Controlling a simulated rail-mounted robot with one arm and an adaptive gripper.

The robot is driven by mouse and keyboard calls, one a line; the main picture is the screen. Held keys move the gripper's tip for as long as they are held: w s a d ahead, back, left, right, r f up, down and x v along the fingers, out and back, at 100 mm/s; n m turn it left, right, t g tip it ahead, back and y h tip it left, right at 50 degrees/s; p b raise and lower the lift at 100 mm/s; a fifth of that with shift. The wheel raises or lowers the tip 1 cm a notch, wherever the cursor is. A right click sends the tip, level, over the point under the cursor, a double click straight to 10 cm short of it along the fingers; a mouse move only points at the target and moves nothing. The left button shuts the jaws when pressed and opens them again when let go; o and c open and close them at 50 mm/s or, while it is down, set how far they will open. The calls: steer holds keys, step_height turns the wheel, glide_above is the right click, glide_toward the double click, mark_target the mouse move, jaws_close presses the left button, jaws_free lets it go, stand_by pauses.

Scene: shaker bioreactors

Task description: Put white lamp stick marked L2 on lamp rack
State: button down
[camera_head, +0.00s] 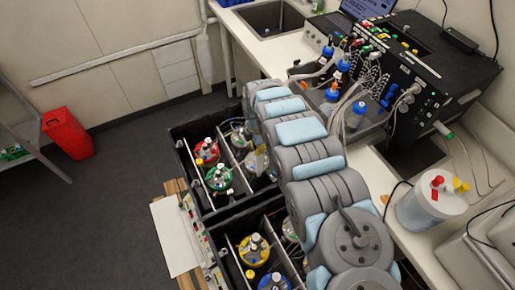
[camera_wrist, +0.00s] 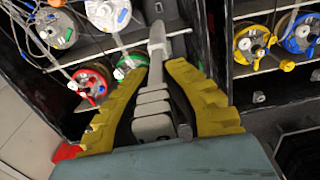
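My gripper (camera_wrist: 160,68) shows in the wrist view, with two yellow ridged fingers closing in toward their tips. A pale grey-white stick (camera_wrist: 153,105) with a stepped body lies lengthwise between them and reaches past the fingertips. It appears to be the lamp stick, gripped from both sides. I cannot read an L2 mark on it. Its far end lies over the edge of a tray with flasks in the wrist view. In the head view my arm hides the gripper and the stick. I cannot make out a lamp rack for certain in either view.
Two black open boxes hold capped flasks, including a red-capped (camera_head: 206,151), green-capped (camera_head: 219,177) and yellow-capped one (camera_head: 254,250). The bench behind carries a black control unit (camera_head: 440,62), tubed bottles and a white container (camera_head: 430,207). A red bin (camera_head: 67,133) stands on open floor.

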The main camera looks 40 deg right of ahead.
steer(key=shift+r+p, duration=1.9)
steer(key=shift+r, duration=0.9)
steer(key=shift+w+a, duration=0.1)
